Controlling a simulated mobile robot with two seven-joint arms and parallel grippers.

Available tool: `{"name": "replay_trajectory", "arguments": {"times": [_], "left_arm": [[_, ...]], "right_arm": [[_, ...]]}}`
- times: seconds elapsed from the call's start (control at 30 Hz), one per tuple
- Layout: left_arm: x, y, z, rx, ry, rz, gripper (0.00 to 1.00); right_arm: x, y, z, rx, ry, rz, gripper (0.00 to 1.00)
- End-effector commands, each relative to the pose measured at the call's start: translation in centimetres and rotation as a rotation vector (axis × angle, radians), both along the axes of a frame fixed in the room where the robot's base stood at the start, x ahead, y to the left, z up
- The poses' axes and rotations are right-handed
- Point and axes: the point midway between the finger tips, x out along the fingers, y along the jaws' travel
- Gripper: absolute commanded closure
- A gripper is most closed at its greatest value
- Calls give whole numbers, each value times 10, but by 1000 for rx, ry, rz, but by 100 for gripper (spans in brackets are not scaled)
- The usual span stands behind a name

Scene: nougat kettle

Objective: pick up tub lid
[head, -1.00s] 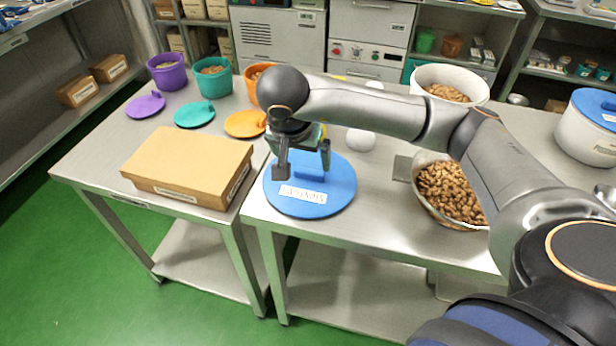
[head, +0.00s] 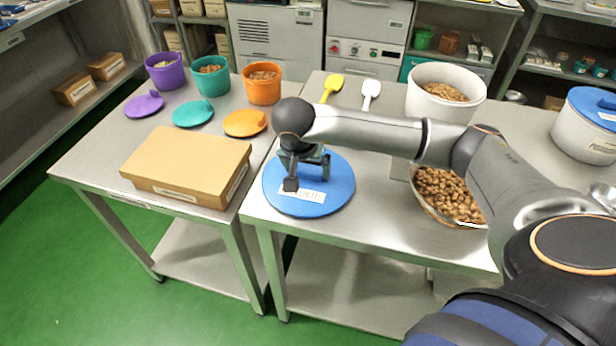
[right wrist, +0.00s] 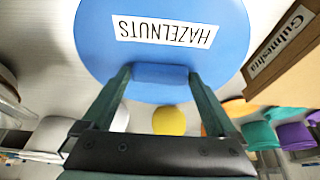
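The tub lid is a round blue lid (head: 335,192) with a white label. It lies flat near the front left corner of the right-hand metal table. In the right wrist view the lid (right wrist: 215,60) reads HAZELNUTS and has a short blue block handle (right wrist: 161,74). My right gripper (head: 308,176) is down over the lid, pointing downward. Its two fingertips (right wrist: 161,78) stand at either end of the handle, very close to it, with the fingers still wide apart. Any contact is hard to make out. The head view hides the handle behind the gripper. My left gripper is not in view.
A cardboard box (head: 190,160) lies left of the lid. Purple, teal and orange tubs stand behind it with their lids. A nut-filled bowl (head: 448,195) and white tub (head: 420,95) stand right. Yellow (head: 332,84) and white (head: 371,90) scoops lie behind my arm.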

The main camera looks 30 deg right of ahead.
Motion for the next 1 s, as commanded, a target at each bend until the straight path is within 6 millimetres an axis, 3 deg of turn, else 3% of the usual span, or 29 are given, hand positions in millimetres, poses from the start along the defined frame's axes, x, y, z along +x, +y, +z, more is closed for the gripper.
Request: {"name": "replay_trajectory", "arguments": {"times": [0.07,0.53,0.83,1.0], "left_arm": [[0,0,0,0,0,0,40],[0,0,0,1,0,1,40],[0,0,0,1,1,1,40],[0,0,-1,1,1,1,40]], "right_arm": [[0,0,0,0,0,0,17],[0,0,1,1,-1,0,70],[0,0,3,0,-2,-1,70],[1,0,17,0,-3,0,70]]}}
